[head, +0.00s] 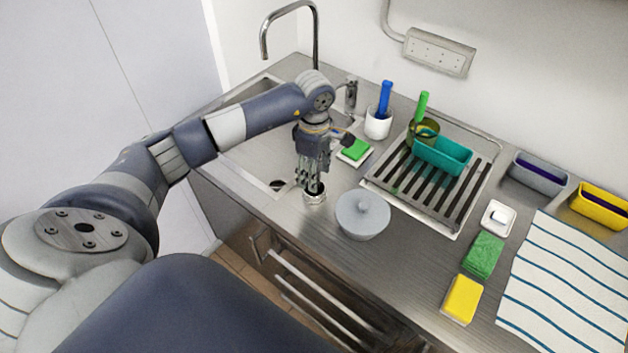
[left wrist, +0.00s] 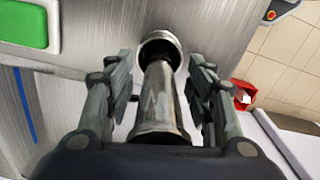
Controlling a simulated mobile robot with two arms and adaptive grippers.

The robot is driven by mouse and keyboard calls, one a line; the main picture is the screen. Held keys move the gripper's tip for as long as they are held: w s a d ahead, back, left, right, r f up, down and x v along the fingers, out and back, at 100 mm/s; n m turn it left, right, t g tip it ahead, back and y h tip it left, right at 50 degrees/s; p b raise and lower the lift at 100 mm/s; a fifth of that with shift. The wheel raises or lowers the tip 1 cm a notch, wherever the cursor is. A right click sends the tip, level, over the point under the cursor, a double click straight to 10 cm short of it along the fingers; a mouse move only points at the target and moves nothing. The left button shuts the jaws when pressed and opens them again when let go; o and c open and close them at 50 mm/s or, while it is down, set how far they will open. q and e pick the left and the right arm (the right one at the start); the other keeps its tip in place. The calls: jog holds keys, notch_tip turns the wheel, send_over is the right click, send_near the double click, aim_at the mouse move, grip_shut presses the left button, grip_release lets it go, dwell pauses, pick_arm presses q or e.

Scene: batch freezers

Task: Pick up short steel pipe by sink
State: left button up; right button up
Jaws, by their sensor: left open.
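The short steel pipe (head: 314,199) is on the steel counter close to the sink's right side, near the counter's front edge. In the head view only its ringed lower part shows below my left gripper (head: 314,183). In the left wrist view the shiny pipe (left wrist: 160,98) runs between the two fingers of my left gripper (left wrist: 163,72), with a ringed end at the far side. The fingers are open, one on each side, with a visible gap to the pipe. My right gripper is not in view.
The sink (head: 250,150) lies left of the pipe. A green sponge (head: 355,150) lies behind, beside the drying rack (head: 440,218). The counter's front edge is close to the pipe.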

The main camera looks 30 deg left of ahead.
pick_arm(q)
jog(key=shift+f, duration=0.25)
jog(key=c, duration=1.1)
jog(key=shift+o, duration=0.2)
jog(key=shift+w+r, duration=0.1)
